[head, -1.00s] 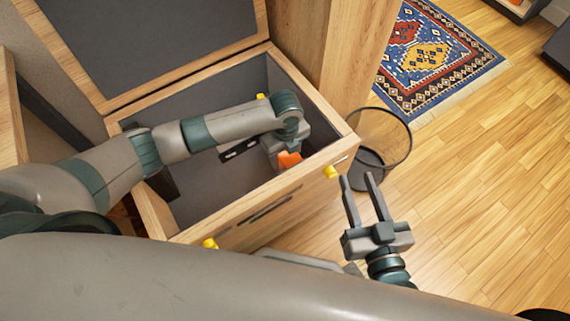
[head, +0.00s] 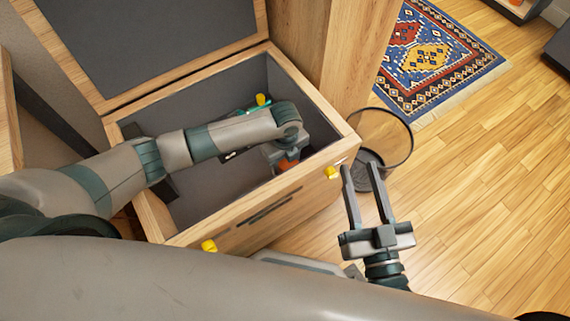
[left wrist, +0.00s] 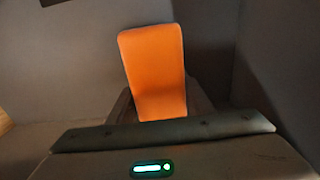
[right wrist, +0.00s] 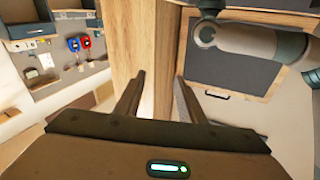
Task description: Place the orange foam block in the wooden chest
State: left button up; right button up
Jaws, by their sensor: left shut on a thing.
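The wooden chest (head: 155,225) stands open, its lid (head: 160,35) tilted back, with a dark grey lining. My left arm reaches over its left side, and my left gripper (head: 288,165) is down inside near the front right corner. It is shut on the orange foam block (left wrist: 155,75), which fills the middle of the left wrist view. In the head view only a bit of the block (head: 287,165) shows below the gripper. Whether the block touches the chest floor cannot be told. My right gripper (head: 362,180) is open and empty, outside the chest at its right front.
A dark wire-mesh bin (head: 385,140) stands right of the chest, close behind my right gripper. A wooden cabinet side (head: 315,50) rises behind the chest. A patterned rug (head: 435,60) lies at the back; the wooden floor (head: 480,200) on the right is clear.

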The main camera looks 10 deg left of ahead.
pick_arm(q)
jog(key=shift+f, duration=0.1)
jog(key=o, duration=1)
jog(key=shift+r, duration=0.45)
notch_tip(320, 180, up, 10)
jog(key=p, duration=0.2)
jog(key=shift+f+p, duration=0.1)
jog(key=shift+p, duration=0.3)
jog(key=shift+r, duration=0.75)
pick_arm(e)
notch_tip(320, 180, down, 10)
jog(key=s+d+g+h, duration=0.2)
jog(key=g, duration=0.4)
jog(key=shift+d, duration=0.35)
